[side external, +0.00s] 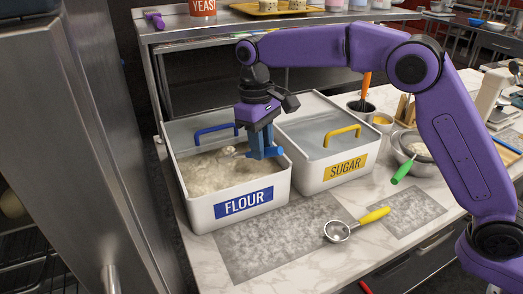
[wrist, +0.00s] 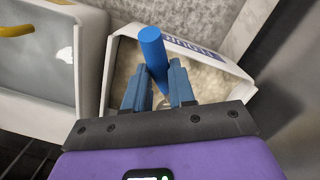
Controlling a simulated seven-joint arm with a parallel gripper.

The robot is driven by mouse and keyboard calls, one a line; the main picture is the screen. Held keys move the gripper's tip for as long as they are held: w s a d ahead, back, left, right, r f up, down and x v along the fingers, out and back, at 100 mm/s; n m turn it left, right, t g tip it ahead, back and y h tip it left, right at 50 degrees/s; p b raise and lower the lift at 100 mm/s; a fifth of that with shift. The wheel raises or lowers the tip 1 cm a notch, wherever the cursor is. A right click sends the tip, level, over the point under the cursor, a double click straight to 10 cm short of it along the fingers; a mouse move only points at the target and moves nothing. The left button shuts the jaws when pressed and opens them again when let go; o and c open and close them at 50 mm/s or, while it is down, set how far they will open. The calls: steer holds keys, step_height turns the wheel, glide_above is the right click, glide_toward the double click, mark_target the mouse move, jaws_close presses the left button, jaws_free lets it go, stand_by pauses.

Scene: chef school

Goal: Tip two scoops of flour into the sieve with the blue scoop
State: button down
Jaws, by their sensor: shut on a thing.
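My gripper (side external: 262,148) is low over the open flour bin (side external: 249,207) and shut on the blue scoop's handle. In the wrist view the blue handle (wrist: 152,50) stands up between the fingers of my gripper (wrist: 156,82). A small metallic part of the scoop (side external: 231,151) shows at the flour's surface; its load cannot be made out. Pale, uneven flour (side external: 215,174) fills the bin. A green-handled tool (side external: 402,171), which looks like the sieve, rests on a metal bowl (side external: 425,166) at the right, with whitish matter in it.
The sugar bin (side external: 317,178), with its clear lid and yellow handle, stands right beside the flour bin. A yellow-handled scoop (side external: 354,225) lies on the counter in front. A container with an orange-handled tool (side external: 366,90) stands behind. A steel appliance (side external: 60,150) borders the left.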

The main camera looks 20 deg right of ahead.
steer(key=shift+r, duration=1)
steer(key=shift+r+t+y, duration=0.5)
steer(key=shift+r+t, duration=0.35)
steer(key=shift+r, duration=0.65)
steer(key=shift+r+t+y, duration=0.5)
steer(key=shift+r+t, duration=0.35)
steer(key=shift+r, duration=0.6)
steer(key=s+d+f+m+h, duration=0.15)
steer(key=d+m, duration=0.35)
steer(key=d, duration=2.3)
steer(key=s+d+f+g+h, duration=0.1)
steer(key=s+d+g+h, duration=0.2)
steer(key=s+d, duration=0.3)
steer(key=s+d+f+g+h, duration=0.1)
steer(key=s+d+g+h, duration=0.3)
steer(key=d, duration=1)
steer(key=s+h, duration=0.1)
steer(key=s, duration=0.2)
